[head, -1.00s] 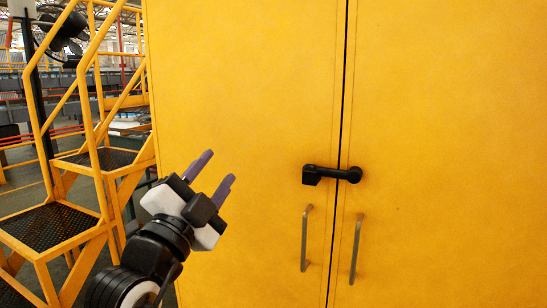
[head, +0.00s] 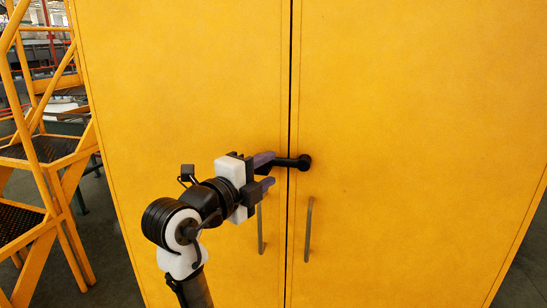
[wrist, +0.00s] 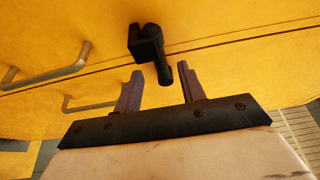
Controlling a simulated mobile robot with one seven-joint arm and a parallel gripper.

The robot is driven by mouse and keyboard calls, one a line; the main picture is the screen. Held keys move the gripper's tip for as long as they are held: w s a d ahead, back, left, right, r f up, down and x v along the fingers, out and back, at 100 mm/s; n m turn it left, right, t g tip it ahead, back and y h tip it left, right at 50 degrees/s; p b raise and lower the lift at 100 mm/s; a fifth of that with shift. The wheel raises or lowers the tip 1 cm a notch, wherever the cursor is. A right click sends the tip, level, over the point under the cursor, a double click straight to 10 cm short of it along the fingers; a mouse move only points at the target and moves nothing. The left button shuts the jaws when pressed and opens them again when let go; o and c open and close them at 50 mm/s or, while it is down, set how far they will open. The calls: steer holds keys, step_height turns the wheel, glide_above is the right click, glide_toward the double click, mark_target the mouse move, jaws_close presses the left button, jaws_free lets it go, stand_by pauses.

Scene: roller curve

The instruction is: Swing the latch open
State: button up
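The black latch (head: 292,162) lies level across the seam of the yellow cabinet's two doors. Its round end is on the right door; its left end is hidden behind my gripper (head: 270,170) in the head view. My gripper is open, with two purple fingers apart. In the wrist view, the latch (wrist: 147,45) shows a block and a bar whose lower end lies near the gap between the fingertips (wrist: 158,80). The fingers do not appear closed on it. Whether either finger touches the latch I cannot tell.
Two grey bar handles, the left (head: 261,228) and the right (head: 308,228), hang below the latch, one on each door. The left handle is close below my gripper. A yellow stair frame (head: 50,170) stands left of the cabinet. The right door (head: 420,140) is otherwise bare.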

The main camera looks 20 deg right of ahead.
mark_target(278, 164)
steer(key=shift+p+x, duration=0.35)
steer(key=shift+x, duration=1.3)
jaws_close()
steer(key=shift+f, duration=0.1)
